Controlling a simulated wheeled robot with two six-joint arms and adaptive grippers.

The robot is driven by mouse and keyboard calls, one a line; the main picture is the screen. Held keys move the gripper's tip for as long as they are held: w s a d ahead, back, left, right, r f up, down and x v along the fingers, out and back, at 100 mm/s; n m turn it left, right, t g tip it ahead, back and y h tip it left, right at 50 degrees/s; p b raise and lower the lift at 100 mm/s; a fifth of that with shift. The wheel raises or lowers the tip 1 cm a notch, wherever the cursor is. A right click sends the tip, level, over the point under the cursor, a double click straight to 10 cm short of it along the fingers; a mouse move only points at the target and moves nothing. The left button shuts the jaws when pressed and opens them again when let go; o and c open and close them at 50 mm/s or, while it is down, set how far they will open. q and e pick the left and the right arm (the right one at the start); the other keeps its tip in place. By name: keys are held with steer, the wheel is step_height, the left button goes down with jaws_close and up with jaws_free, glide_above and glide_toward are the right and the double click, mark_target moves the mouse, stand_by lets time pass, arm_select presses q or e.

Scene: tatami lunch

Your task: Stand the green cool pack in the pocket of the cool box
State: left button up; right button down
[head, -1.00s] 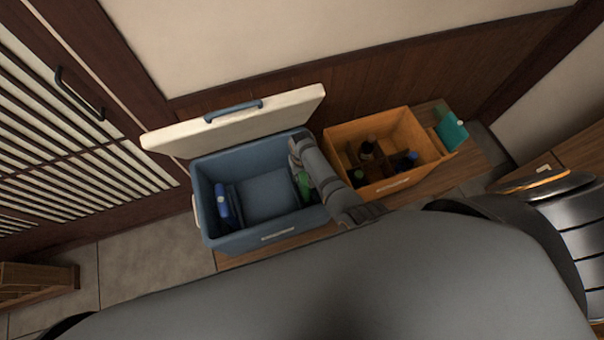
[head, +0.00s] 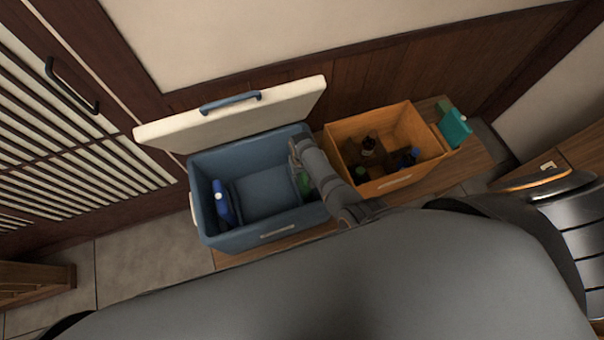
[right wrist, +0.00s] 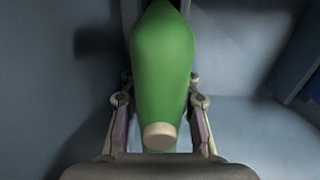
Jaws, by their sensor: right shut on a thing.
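The blue cool box (head: 277,234) stands with its pale lid (head: 240,112) open behind it. The green cool pack (head: 305,185) is inside at the right end of the box, partly hidden by my right arm. In the right wrist view the green pack (right wrist: 163,75) has its pale cap towards the camera, and my right gripper (right wrist: 162,110) is shut on it with a finger on each side. The pack's far end goes down into a narrow dark slot; how deep it sits I cannot tell. My left gripper is not in view.
A blue bottle-like pack (head: 221,203) stands at the left end of the box. An orange crate (head: 395,182) with dark bottles stands to the right. A teal item (head: 455,128) is beyond it. The middle of the box floor (head: 264,190) is clear.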

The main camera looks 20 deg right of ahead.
mark_target(302, 180)
steer(key=c, duration=0.9)
jaws_free()
steer(key=shift+o, duration=0.2)
steer(key=o, duration=0.4)
steer(key=shift+d+r, duration=0.1)
steer(key=shift+d, duration=0.05)
steer(key=shift+c, duration=0.7)
steer(key=shift+r, duration=0.1)
steer(key=shift+w+r+p, duration=0.1)
steer(key=shift+r+p, duration=0.45)
steer(key=shift+p, duration=0.2)
steer(key=shift+c, duration=0.2)
steer(key=shift+o, duration=0.2)
step_height(302, 180, up, 6)
steer(key=p, duration=0.6)
steer(key=shift+f, duration=0.15)
